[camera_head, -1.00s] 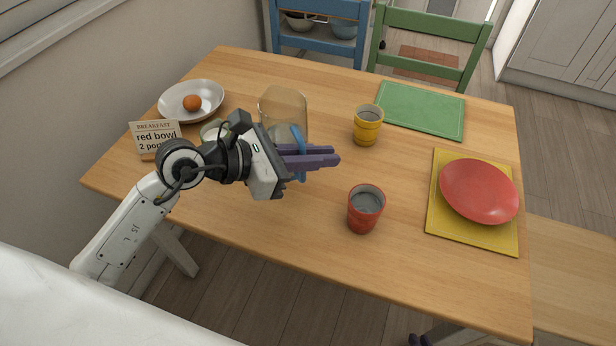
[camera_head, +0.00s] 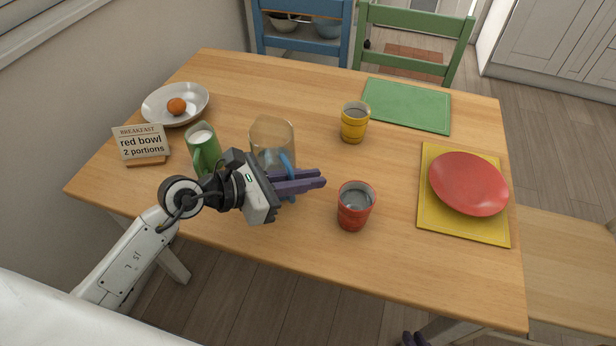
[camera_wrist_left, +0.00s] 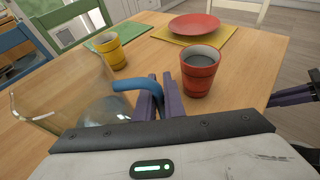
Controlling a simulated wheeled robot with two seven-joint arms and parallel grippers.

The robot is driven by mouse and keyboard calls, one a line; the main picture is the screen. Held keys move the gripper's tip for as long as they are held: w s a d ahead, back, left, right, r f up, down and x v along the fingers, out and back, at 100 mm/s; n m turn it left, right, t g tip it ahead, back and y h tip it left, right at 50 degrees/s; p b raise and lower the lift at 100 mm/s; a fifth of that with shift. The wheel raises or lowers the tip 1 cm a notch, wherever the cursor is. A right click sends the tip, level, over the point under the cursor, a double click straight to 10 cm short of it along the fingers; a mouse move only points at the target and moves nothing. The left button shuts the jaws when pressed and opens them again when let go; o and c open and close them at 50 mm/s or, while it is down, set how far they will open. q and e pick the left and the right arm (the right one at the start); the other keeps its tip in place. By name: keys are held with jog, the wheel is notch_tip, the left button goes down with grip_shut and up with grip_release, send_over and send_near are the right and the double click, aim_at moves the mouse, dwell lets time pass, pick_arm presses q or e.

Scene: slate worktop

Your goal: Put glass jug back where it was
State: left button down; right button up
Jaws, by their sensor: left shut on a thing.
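The glass jug (camera_head: 271,133) is clear with a blue handle (camera_head: 290,168). It is near the middle left of the table, between the green mug and the yellow cup. My left gripper (camera_head: 308,181) is shut on the handle, with its purple fingers on either side. In the left wrist view the blue handle (camera_wrist_left: 134,83) runs between the fingers (camera_wrist_left: 158,98), and the glass body (camera_wrist_left: 85,95) is to the left. The jug's base is partly hidden, so I cannot tell whether it touches the table. My right gripper (camera_head: 414,339) barely shows at the bottom edge.
A green mug (camera_head: 203,152) stands just left of the jug. A red cup (camera_head: 354,212) and yellow cup (camera_head: 355,122) stand to its right. A sign (camera_head: 141,142) and white bowl (camera_head: 156,107) are left. A red plate (camera_head: 468,183) lies far right. The near table edge is clear.

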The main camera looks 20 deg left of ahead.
pick_arm(q)
jog(key=c, duration=1.8)
grip_release()
jog(key=shift+c, duration=0.2)
jog(key=shift+s+a+r, duration=0.1)
jog(key=shift+r, duration=0.05)
jog(key=v, duration=1.1)
jog(key=shift+s+a+r+b, duration=0.2)
jog(key=shift+s+b, duration=0.1)
jog(key=shift+b, duration=0.1)
